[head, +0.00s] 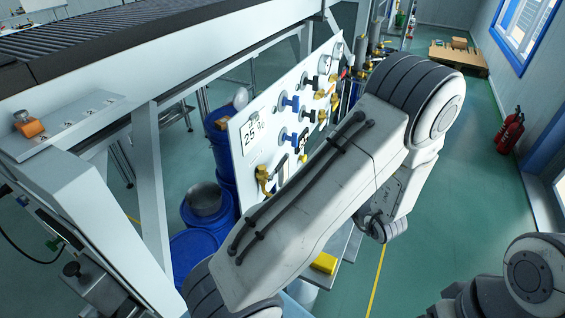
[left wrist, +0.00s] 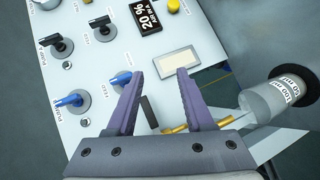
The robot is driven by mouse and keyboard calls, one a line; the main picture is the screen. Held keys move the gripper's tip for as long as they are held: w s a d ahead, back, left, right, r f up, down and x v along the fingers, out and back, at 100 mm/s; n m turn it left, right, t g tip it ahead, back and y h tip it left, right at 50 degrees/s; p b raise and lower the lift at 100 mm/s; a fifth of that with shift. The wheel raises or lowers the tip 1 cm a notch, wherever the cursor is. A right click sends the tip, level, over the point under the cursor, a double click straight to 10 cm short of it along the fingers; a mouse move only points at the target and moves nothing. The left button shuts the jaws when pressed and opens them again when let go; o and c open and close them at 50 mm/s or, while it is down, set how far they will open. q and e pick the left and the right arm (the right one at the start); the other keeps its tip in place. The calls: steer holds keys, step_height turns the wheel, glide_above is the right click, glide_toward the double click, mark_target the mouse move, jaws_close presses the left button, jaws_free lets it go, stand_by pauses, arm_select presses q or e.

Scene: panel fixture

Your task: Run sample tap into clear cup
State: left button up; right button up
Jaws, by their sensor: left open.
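The white panel (head: 246,165) stands left of my left arm in the head view, with blue, black and yellow handles on it. A brass tap (head: 264,180) is at its lower left edge; I cannot tell if it is the sample tap. In the left wrist view my left gripper (left wrist: 156,85) is open and empty, its purple fingers in front of the panel's lower part. A blue handle (left wrist: 121,78) is beside the left finger. A brass-coloured rod (left wrist: 197,125) shows past the fingers. A pale, see-through-looking cylinder (left wrist: 262,103) with a dark end and label is at right; whether it is the cup is unclear. My right gripper is out of view.
Blue drums (head: 192,250) and a metal pot (head: 205,200) stand left of the panel. A yellow block (head: 325,263) lies below my left arm. A conveyor (head: 110,40) runs at upper left. The green floor at right is mostly clear, with a fire extinguisher (head: 510,131) by the wall.

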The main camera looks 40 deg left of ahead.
mark_target(283, 164)
arm_select(q)
steer(key=s+a+r+n+g+y, duration=0.1)
steer(key=s+r+n+g+y, duration=0.2)
steer(key=s+n+y, duration=0.25)
steer(key=shift+h, duration=0.25)
steer(key=a+p, duration=0.1)
steer(key=a, duration=0.2)
steer(key=a+p, duration=0.1)
steer(key=a, duration=0.2)
steer(key=a+p, duration=0.1)
steer(key=a, duration=0.2)
steer(key=shift+w+a+f+p, duration=0.15)
steer(key=shift+w+p, duration=0.25)
steer(key=shift+w+a+f, duration=0.1)
steer(key=shift+w+a, duration=0.05)
steer(key=shift+a, duration=0.35)
jaws_close()
